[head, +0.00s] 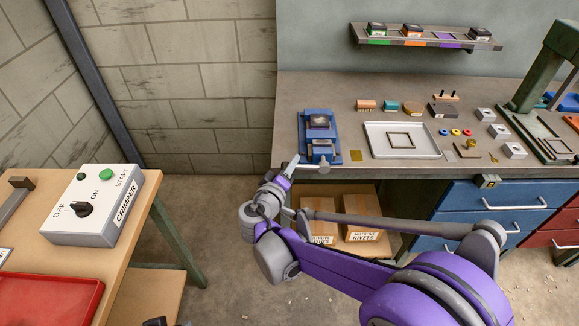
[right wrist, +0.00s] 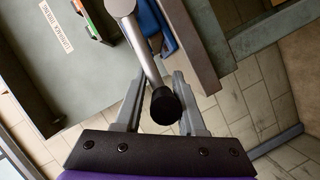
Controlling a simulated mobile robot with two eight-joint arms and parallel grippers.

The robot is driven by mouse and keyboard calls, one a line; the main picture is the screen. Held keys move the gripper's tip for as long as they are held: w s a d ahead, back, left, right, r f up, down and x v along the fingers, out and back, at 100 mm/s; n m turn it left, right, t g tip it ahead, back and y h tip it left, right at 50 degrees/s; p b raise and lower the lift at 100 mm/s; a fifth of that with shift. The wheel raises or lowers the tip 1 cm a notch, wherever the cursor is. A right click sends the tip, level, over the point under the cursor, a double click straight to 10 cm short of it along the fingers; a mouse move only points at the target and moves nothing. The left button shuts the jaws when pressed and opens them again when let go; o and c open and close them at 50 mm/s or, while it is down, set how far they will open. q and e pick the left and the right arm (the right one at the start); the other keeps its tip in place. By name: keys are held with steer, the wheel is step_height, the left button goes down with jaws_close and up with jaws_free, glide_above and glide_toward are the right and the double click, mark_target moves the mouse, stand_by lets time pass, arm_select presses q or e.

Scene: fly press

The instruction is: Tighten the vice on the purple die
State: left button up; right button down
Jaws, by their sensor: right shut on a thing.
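The blue vice (head: 312,150) stands at the left front of the workbench. The purple die (head: 320,121) sits between its jaws, with a dark top and a little purple showing. The vice's grey handle bar (head: 308,166) is at its front, over the bench edge. My right gripper (head: 293,163) is at the left end of this bar. In the right wrist view, the bar (right wrist: 148,62) with its black end knob (right wrist: 166,105) runs between the fingers of my right gripper (right wrist: 160,82), which is shut on it. My left gripper does not show.
On the workbench (head: 292,95) are a grey tray (head: 376,151) and small parts to the right. A shelf (head: 400,38) with dies hangs above. Cardboard boxes (head: 362,233) stand below. A crimper control box (head: 92,207) is on the left table. Floor between is clear.

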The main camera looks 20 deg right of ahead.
steer(key=shift+a+f, duration=0.25)
stand_by(0.6)
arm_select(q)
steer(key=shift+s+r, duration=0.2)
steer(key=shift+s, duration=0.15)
arm_select(e)
steer(key=shift+r, duration=0.15)
arm_select(q)
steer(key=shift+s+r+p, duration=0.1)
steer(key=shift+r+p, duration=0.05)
steer(key=shift+p, duration=0.2)
arm_select(e)
steer(key=shift+r+y, duration=0.1)
steer(key=shift+y, duration=0.2)
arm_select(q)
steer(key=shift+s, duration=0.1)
arm_select(e)
steer(key=shift+m, duration=0.3)
